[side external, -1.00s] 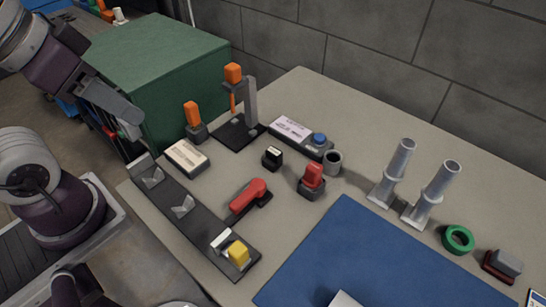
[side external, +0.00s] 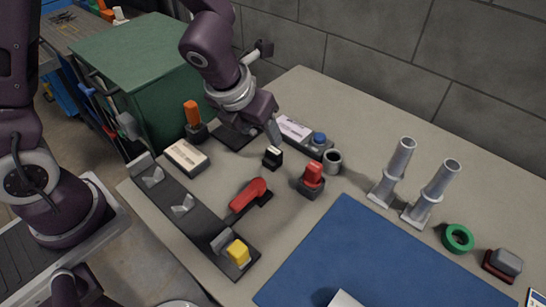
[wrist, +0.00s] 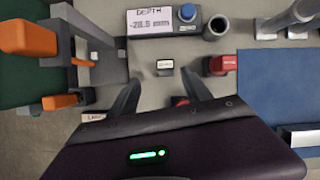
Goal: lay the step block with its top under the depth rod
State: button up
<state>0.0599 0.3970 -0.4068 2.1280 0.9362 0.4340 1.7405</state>
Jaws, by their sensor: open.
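A small black block with a white labelled top (side external: 272,157), which I take to be the step block, stands on the bench. It also shows in the wrist view (wrist: 165,67), ahead of my gripper (wrist: 162,77). My gripper is open and empty, its two fingers either side of the line to the block; contact cannot be told. The depth stand has a dark base (side external: 230,138), mostly hidden by my arm in the side view. In the wrist view its grey post (wrist: 90,22) and orange-topped part (wrist: 28,38) show at left. The depth rod's tip is not clear.
A depth readout (wrist: 160,20) with a blue button stands behind the block and shows about -28.5 mm. A grey cup (side external: 332,160), red-topped block (side external: 312,178) and red-handled tool (side external: 250,194) are close by. An orange-handled piece (side external: 193,115) stands left.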

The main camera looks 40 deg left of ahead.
aim_at(272, 153)
jog(key=w+f, duration=0.1)
jog(key=f, duration=0.1)
jog(key=w+f+m, duration=0.1)
jog(key=f, duration=0.2)
jog(key=w+f+m, duration=0.1)
jog(key=f, duration=0.2)
jog(key=shift+d+f, duration=0.1)
jog(key=shift+d, duration=0.3)
grip_shut()
